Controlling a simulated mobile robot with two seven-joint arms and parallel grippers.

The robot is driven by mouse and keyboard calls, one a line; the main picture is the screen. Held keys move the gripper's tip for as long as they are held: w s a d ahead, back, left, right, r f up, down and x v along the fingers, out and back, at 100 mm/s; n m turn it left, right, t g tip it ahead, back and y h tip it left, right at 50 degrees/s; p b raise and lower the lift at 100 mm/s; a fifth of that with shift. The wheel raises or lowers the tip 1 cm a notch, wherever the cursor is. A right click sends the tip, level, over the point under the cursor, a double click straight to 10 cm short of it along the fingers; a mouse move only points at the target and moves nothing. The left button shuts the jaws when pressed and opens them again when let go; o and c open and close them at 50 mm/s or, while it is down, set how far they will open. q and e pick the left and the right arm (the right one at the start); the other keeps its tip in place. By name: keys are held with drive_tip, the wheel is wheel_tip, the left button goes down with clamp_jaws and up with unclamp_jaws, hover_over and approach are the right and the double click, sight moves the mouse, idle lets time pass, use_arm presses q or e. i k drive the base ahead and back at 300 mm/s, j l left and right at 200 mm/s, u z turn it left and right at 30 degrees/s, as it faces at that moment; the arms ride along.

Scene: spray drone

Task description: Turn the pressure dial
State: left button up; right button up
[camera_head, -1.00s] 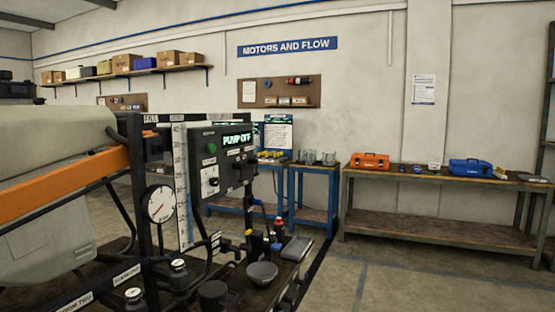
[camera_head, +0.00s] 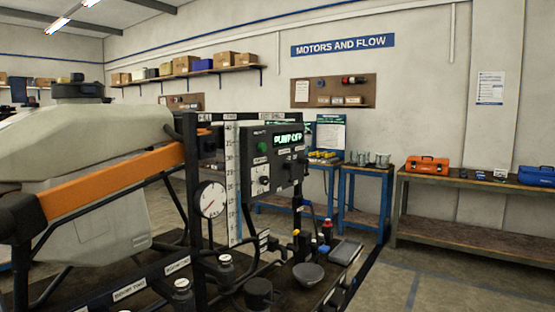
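The grey control box (camera_head: 273,158) stands on the spray rig, with a lit display (camera_head: 289,139) reading "PUMP OFF". Its front carries a green button and small knobs; one knob (camera_head: 264,181) sits on a pale plate low on the box. I cannot read which is the pressure dial. A round white pressure gauge (camera_head: 210,200) with a red needle is on the frame left of the box. Neither of my grippers shows in the head view.
A large pale tank (camera_head: 85,200) with an orange bar (camera_head: 110,178) fills the left. A grey bowl (camera_head: 308,275), small bottles and a flat tray (camera_head: 346,251) sit on the rig's deck. A workbench (camera_head: 450,235) with an orange toolbox (camera_head: 427,168) stands at right. Floor between is clear.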

sight(264, 180)
drive_tip(key=i+l, duration=0.4)
drive_tip(key=l, duration=0.15)
drive_tip(key=i+l, duration=0.4)
drive_tip(key=l, duration=0.2)
